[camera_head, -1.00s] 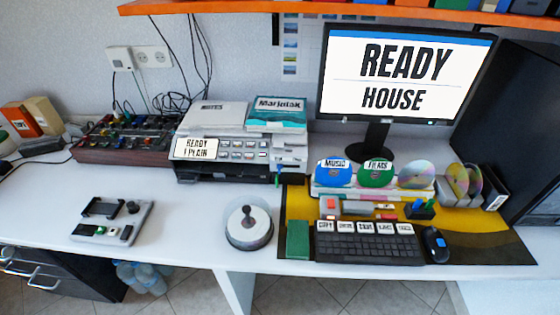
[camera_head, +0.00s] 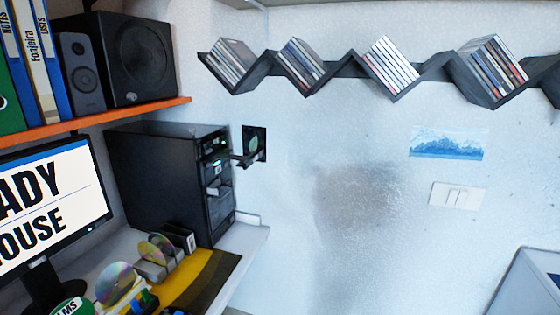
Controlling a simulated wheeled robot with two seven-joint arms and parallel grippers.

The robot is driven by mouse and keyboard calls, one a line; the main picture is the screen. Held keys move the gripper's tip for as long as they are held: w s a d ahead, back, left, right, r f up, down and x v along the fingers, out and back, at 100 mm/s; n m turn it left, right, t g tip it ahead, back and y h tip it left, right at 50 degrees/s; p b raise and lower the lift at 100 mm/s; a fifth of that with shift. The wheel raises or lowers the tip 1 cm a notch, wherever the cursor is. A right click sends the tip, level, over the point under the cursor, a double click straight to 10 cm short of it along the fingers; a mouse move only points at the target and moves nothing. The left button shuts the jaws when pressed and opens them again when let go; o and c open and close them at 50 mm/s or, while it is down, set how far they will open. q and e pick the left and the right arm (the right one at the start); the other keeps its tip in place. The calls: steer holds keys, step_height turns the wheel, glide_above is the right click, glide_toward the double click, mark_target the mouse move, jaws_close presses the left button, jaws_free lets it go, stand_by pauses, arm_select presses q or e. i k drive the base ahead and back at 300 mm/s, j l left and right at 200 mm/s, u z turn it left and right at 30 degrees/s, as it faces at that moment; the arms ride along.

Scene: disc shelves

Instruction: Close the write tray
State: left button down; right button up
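The write tray (camera_head: 246,158) juts out from the front of the black computer tower (camera_head: 160,170), near its top. A dark square with a greenish disc-like shape (camera_head: 254,143) shows just above and behind the tray; I cannot tell whether it lies on the tray or is separate. A second small part (camera_head: 219,189) sticks out of the tower's front lower down. The tower stands on the right end of the desk. Neither of my grippers is in view.
An orange shelf (camera_head: 100,120) with speakers (camera_head: 130,60) is above. A zigzag rack (camera_head: 345,70) of disc cases hangs on the wall. Open space lies right of the desk end (camera_head: 250,240).

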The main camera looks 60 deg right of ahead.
mark_target(244, 162)
steer(key=z, duration=1.55)
